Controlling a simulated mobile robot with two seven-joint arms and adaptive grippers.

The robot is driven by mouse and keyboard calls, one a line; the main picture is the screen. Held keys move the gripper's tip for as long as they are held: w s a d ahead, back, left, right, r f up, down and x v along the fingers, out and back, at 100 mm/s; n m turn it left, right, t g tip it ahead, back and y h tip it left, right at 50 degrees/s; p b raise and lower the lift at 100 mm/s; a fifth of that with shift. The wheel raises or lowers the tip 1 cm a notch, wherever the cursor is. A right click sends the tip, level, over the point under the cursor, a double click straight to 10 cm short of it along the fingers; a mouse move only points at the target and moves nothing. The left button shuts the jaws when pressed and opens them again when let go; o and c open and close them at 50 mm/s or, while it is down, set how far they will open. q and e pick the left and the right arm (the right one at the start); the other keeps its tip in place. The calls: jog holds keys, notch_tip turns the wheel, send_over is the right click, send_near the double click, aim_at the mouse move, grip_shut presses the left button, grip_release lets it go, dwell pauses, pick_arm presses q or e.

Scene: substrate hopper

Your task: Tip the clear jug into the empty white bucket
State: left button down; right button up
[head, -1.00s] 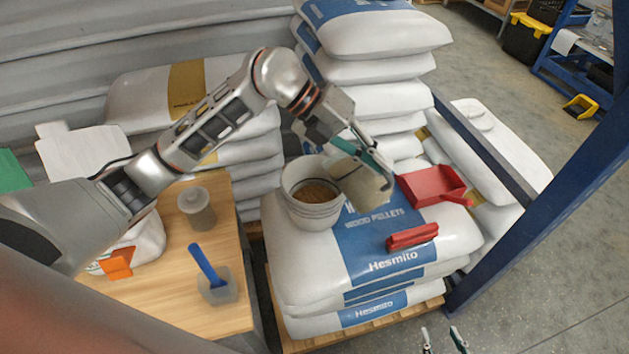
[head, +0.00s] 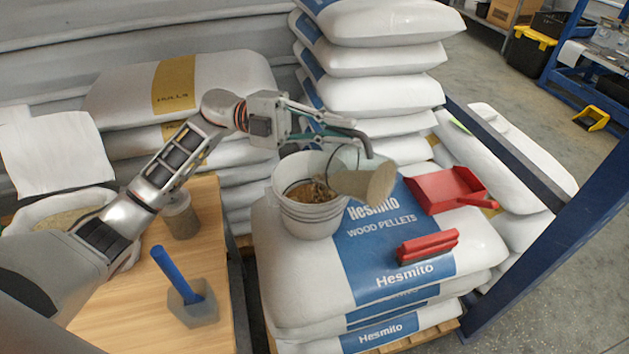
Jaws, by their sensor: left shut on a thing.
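My left gripper (head: 352,140) is shut on the clear jug (head: 366,184), around its upper side or handle; the exact grip is hard to see. The jug holds tan-brown material and lies tipped far over, its mouth to the left above the right rim of the white bucket (head: 312,220). Brown bits show at the jug's mouth and in the bucket, which has brown material inside. The bucket stands upright on the stacked Hesmito wood pellet sacks (head: 285,275). My right gripper is not in view.
A red dustpan (head: 440,190) and red brush (head: 428,246) lie on the sacks right of the bucket. A blue post (head: 560,230) stands at right.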

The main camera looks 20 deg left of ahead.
pick_arm(q)
jog(key=shift+w+a+n+h+b, duration=0.35)
jog(key=shift+a+h, duration=0.25)
jog(key=shift+a, duration=0.1)
jog(key=shift+w+a+r+h, duration=0.1)
jog(key=shift+a+r+h, duration=0.2)
jog(key=shift+a+r, duration=0.1)
jog(key=shift+d, duration=0.1)
